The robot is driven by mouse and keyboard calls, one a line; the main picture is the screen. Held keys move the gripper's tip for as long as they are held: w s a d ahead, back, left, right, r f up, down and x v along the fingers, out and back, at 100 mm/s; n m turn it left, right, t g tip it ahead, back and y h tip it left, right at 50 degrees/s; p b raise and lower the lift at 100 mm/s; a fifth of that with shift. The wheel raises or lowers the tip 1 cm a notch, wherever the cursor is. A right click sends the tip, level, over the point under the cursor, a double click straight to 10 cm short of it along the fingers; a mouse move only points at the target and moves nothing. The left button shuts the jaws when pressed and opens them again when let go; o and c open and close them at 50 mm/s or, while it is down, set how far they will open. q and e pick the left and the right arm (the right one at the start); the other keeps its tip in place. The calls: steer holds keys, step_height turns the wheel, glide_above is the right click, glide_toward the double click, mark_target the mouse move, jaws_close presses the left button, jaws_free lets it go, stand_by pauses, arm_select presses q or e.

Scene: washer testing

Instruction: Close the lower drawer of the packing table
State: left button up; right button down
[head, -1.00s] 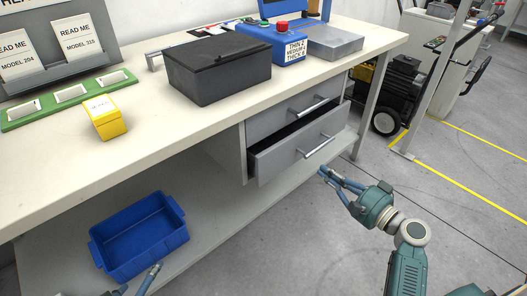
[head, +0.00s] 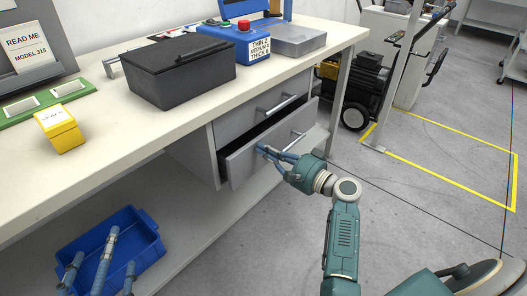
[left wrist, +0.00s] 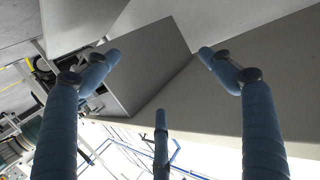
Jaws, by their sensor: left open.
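The lower drawer (head: 240,166) of the packing table is a grey box with a bar handle. It stands partly pulled out, with a dark gap above its front. My right gripper (head: 266,152) is at the drawer's front, its fingers by the left part of the handle. I cannot tell whether they touch it or how far they are apart. My left gripper (head: 100,265) is low at the left, in front of the blue bin. In the left wrist view its fingers (left wrist: 160,80) are spread and empty, with the grey drawer cabinet (left wrist: 150,60) beyond them.
The upper drawer (head: 250,112) looks shut. The tabletop (head: 110,130) carries a dark grey box (head: 180,72), a yellow box (head: 60,128) and a blue control box (head: 232,40). A blue bin (head: 135,240) sits on the lower shelf.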

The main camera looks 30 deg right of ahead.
arm_select(q)
steer(key=shift+w+d+r, duration=0.1)
steer(key=shift+r, duration=0.3)
arm_select(e)
steer(key=shift+w+a, duration=0.1)
steer(key=shift+w, duration=0.2)
arm_select(q)
steer(key=r, duration=0.1)
steer(key=r+t, duration=0.2)
steer(key=shift+w+d+b, duration=0.25)
steer(key=shift+b, duration=0.05)
arm_select(e)
steer(key=x, duration=0.3)
